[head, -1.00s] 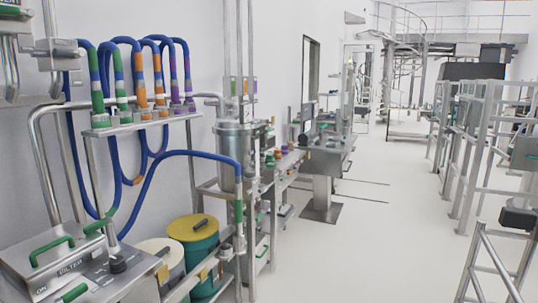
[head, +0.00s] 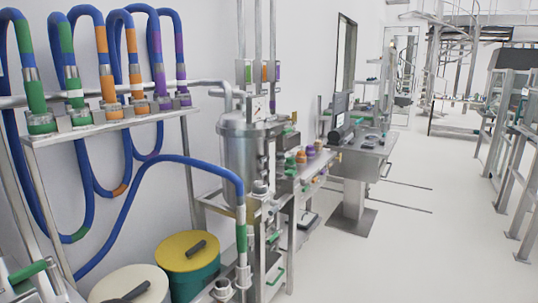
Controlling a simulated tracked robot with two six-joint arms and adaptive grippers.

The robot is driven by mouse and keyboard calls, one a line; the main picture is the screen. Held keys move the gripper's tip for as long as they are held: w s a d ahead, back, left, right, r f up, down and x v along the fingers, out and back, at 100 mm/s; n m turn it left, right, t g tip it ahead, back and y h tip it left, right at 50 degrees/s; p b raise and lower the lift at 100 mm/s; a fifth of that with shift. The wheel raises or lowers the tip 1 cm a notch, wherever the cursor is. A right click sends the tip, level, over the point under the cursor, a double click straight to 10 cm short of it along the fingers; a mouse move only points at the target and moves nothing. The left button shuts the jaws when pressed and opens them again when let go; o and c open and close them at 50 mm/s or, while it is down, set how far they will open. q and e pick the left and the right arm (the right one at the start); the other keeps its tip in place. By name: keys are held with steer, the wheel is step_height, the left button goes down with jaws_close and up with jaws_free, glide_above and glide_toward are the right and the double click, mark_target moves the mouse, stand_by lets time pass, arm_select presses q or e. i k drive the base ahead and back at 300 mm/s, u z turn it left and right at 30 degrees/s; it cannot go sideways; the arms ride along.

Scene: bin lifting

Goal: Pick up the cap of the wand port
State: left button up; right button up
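No cap that I can surely tell as the wand port's shows in the head view. A blue hose with a green band (head: 240,222) arches down to a metal fitting at the front centre, and a short metal port (head: 222,288) stands beside it. Several small coloured caps, orange (head: 301,158) and purple (head: 310,151) among them, stand on a bench right of the steel vessel (head: 250,150). Neither of my grippers is in view.
Blue hoses with coloured bands stand in a raised rack (head: 110,128) at left. A yellow-lidded drum (head: 188,250) and a white-lidded drum (head: 128,285) stand below. A workbench with a screen (head: 342,115) is farther back. The pale floor (head: 400,240) at right is open, with metal railings beyond.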

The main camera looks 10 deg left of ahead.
mark_target(280, 156)
steer(key=u, duration=0.2)
steer(key=i, duration=1.65)
steer(key=u, duration=0.2)
